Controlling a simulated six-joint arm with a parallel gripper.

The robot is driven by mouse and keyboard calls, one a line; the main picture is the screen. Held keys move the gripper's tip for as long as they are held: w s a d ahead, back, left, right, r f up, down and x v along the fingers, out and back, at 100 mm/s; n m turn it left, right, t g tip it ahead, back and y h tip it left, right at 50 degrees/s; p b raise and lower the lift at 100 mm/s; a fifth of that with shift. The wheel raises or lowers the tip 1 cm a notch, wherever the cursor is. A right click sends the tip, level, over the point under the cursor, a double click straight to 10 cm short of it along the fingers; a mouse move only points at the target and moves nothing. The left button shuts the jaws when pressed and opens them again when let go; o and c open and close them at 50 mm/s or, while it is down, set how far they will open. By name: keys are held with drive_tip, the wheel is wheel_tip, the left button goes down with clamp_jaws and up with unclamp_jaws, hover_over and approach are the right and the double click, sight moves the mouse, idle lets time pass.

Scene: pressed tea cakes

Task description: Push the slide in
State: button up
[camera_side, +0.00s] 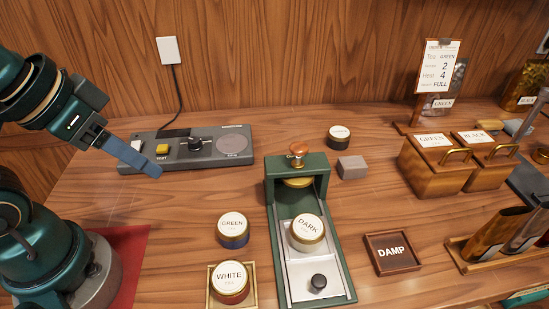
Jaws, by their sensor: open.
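The slide (302,270) is a silver plate with a black knob (318,281) at its near end. It sits out toward the front on the base of the green press (270,172). A round tin labelled DARK (308,233) stands on the slide, in front of the press frame. A brass press head (298,183) shows under the frame's top, behind the tin. My gripper (150,167) is at the left, above the front of the grey control panel (205,150). It is open, with nothing seen in it, and well apart from the slide.
A GREEN tin (233,229) and a WHITE tin (230,281) stand left of the press. A DAMP tray (392,253) and a grey block (352,166) are at its right. Wooden boxes (432,170) stand further right. Table between panel and GREEN tin is clear.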

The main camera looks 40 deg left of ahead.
drive_tip(key=w+d+r, duration=0.1)
drive_tip(key=w+r, duration=0.3)
drive_tip(key=r, duration=0.1)
drive_tip(key=m+g, duration=0.5)
drive_tip(key=m, duration=0.1)
hover_over(319, 280)
wheel_tip(319, 280, down, 13)
drive_tip(key=shift+f, duration=0.1)
wheel_tip(319, 280, down, 4)
drive_tip(key=shift+r, duration=0.1)
drive_tip(key=shift+f, duration=0.35)
clamp_jaws()
